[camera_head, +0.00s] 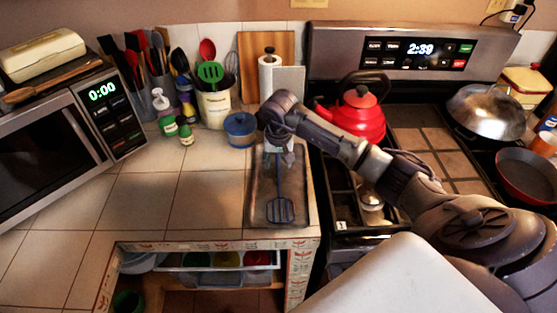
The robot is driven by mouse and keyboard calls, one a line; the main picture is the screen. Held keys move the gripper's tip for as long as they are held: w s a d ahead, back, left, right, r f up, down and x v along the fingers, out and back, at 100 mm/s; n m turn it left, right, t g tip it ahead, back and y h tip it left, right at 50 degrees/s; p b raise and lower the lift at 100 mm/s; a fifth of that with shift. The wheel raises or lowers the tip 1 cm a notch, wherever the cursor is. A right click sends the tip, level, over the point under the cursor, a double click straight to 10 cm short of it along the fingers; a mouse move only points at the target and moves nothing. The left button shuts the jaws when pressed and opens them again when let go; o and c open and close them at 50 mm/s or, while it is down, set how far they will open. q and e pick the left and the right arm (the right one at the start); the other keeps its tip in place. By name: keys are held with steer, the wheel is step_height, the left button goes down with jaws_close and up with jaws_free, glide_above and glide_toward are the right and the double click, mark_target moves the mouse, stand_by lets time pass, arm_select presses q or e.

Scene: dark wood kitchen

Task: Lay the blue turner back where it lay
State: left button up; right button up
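The blue turner (280,208) has a slotted head that shows over a dark rectangular tray (258,212) on the tiled counter. Its head points toward the counter's front edge and its thin handle runs back under my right gripper. I cannot tell whether the turner rests on the tray or hangs just above it. My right gripper (279,160) points down at the upper end of the handle. Its fingertips are small and dark here, so whether they are closed on the handle is unclear. My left gripper is not in view.
A paper towel roll (268,77) stands behind my wrist. The stove with a red kettle (359,112) is at the right. Counter tiles left of the tray are clear.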

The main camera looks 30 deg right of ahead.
step_height(320, 180, up, 12)
steer(key=s+a, duration=0.1)
steer(key=shift+s, duration=0.3)
steer(key=shift+f, duration=0.1)
stand_by(0.5)
